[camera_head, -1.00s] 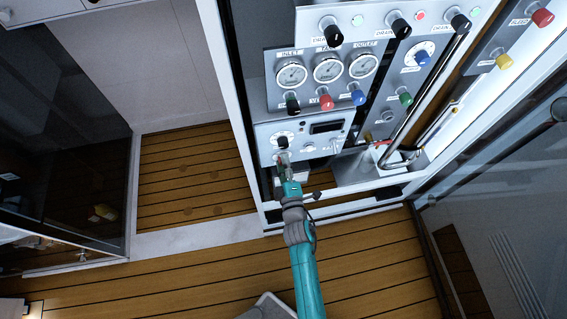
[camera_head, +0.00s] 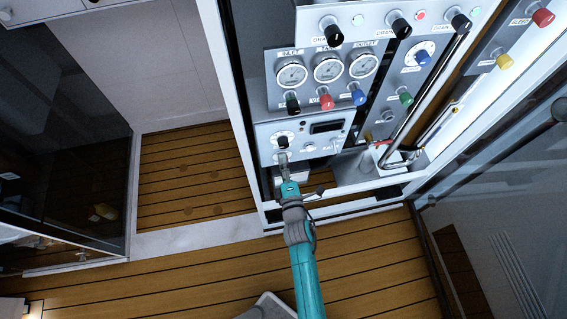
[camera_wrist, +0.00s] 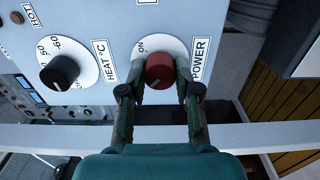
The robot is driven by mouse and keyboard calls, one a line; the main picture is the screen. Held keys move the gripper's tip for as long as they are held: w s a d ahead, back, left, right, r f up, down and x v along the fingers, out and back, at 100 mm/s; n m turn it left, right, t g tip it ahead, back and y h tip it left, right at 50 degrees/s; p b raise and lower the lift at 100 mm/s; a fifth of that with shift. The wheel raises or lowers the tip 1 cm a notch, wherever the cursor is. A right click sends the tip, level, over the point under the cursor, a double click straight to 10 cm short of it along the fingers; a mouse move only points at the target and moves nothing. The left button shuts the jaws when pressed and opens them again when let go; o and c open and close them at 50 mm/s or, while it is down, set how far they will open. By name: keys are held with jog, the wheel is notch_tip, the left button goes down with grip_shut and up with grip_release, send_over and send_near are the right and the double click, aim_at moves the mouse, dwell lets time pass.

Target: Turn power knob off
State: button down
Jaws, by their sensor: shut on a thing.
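The power knob (camera_wrist: 159,70) is dark red, on a white round dial marked ON, with a POWER label (camera_wrist: 199,58) to its right in the wrist view. My gripper (camera_wrist: 160,86) has one finger on each side of the knob and is shut on it. The knob's pointer line is small and its exact setting is hard to tell. In the head view my gripper (camera_head: 285,162) reaches the lower left of the grey control panel (camera_head: 266,148), and the fingers hide the knob there.
A black heat knob (camera_wrist: 60,72) sits left of the power knob. Gauges (camera_head: 328,68) and coloured knobs (camera_head: 326,102) are above. A white frame bar (camera_wrist: 60,137) crosses below the panel. A metal pipe (camera_head: 405,105) runs at right.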

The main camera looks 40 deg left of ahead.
jog(key=c, duration=0.8)
grip_release()
jog(key=v, duration=1.2)
jog(key=s+d+r+m+t+h, duration=0.1)
jog(key=s+d+m+h, duration=0.2)
jog(key=d, duration=0.5)
jog(key=s+d+r+m+t+h, duration=0.1)
jog(key=s+d+m, duration=0.2)
jog(key=d+m, duration=0.4)
jog(key=s+d+r+m+t+h, duration=0.1)
jog(key=s+d+r+m+h, duration=0.15)
jog(key=d, duration=0.65)
jog(key=s+d+r+m+h, duration=0.2)
jog(key=s+d+r+m, duration=0.2)
jog(key=m, duration=0.1)
jog(key=s+d+r+m+h, duration=0.3)
jog(key=s+d+r+m, duration=0.1)
jog(key=s+r+m, duration=0.1)
jog(key=s+d+r+m+h, duration=0.2)
jog(key=s+d+r+m, duration=0.2)
jog(key=s+m, duration=0.1)
jog(key=shift+s+r+m, duration=0.15)
jog(key=shift+r+m, duration=0.1)
